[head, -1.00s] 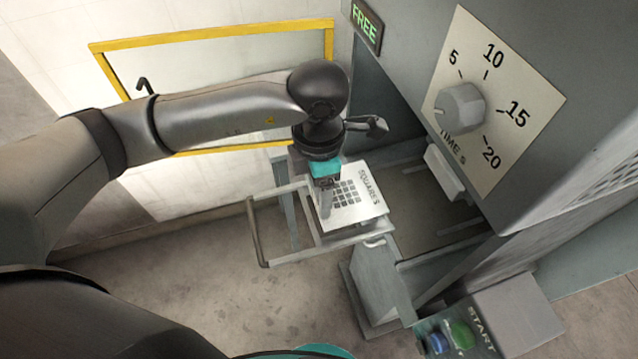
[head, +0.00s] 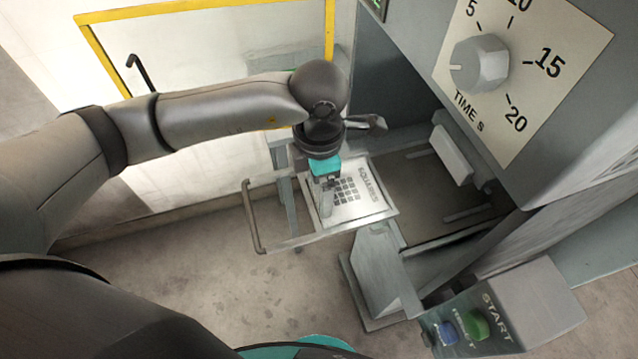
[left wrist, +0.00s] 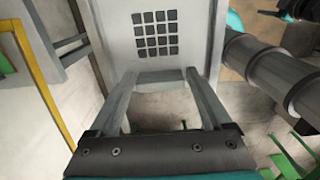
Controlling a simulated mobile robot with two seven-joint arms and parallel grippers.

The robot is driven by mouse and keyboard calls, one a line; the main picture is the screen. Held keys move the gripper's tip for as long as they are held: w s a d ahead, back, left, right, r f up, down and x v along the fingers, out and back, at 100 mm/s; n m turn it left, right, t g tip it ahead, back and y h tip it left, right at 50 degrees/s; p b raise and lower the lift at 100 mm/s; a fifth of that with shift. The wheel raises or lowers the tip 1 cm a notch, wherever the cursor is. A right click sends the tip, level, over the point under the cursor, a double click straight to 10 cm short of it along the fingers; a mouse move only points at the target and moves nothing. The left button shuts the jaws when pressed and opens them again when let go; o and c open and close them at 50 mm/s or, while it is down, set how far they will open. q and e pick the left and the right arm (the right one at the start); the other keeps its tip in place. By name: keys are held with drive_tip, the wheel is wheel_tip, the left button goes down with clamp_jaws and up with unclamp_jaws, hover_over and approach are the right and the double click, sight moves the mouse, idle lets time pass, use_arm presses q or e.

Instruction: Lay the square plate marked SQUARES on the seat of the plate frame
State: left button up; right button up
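The square plate marked SQUARES (head: 372,205), pale grey with a grid of dark squares, lies face up within the border of the plate frame (head: 290,243) in the head view. It looks flat there; its near left edge is partly hidden by my gripper. The plate also fills the top middle of the left wrist view (left wrist: 195,45). My left gripper (head: 325,212) points down at the plate's left part.
The grey machine with a time dial (head: 480,64) stands right of the frame, its dark bay open toward it. A box with START and RESET buttons (head: 505,305) is at the lower right. A yellow-edged panel (head: 205,12) stands behind my left arm.

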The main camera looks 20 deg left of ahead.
use_arm(q)
drive_tip(key=shift+o, duration=1.1)
drive_tip(key=shift+r, duration=0.1)
wheel_tip(320, 180, up, 15)
drive_tip(key=shift+s, duration=0.1)
